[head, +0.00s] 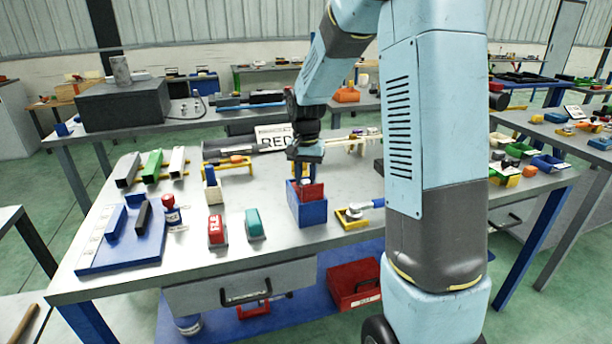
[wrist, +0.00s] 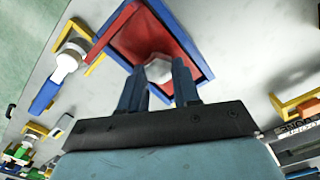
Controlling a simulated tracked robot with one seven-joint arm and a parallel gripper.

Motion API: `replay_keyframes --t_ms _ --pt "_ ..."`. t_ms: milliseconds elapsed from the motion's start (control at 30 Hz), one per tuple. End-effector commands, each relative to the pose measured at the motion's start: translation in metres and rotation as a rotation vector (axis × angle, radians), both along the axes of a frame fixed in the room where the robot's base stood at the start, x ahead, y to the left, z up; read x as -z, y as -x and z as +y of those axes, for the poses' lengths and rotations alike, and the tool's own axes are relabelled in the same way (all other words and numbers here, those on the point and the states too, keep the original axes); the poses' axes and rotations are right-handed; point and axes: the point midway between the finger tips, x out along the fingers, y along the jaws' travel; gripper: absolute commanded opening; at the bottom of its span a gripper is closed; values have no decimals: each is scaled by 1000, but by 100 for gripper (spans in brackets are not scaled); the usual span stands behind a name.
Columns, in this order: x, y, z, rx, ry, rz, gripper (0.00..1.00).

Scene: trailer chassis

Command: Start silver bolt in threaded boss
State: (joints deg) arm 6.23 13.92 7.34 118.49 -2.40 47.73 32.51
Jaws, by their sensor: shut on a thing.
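My gripper (head: 306,180) points down over a blue box with a red inside (head: 308,213) near the front of the bench. In the wrist view its two dark blue fingers (wrist: 160,82) are shut on a pale silver hex-shaped piece, which looks like the silver bolt (wrist: 158,69). Behind the piece is the red inside of the blue box (wrist: 197,52). I cannot tell whether the piece touches the box. The fingers hide its lower part. I cannot make out a threaded boss in either view.
A yellow tray with a blue-handled tool (head: 354,215) stands just right of the box. A red block (head: 217,231) and a green block (head: 255,224) lie to its left. A blue board (head: 125,240) is farther left. Bare bench separates the box and the blocks.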

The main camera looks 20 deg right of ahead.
Motion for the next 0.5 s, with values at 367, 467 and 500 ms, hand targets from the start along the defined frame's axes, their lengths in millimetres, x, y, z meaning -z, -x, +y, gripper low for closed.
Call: replay_keyframes --t_ms 367,467,500 --pt "6 0 0 0 0 -1 38" --pt "6 0 0 0 0 -1 48" --pt "6 0 0 0 0 -1 52"
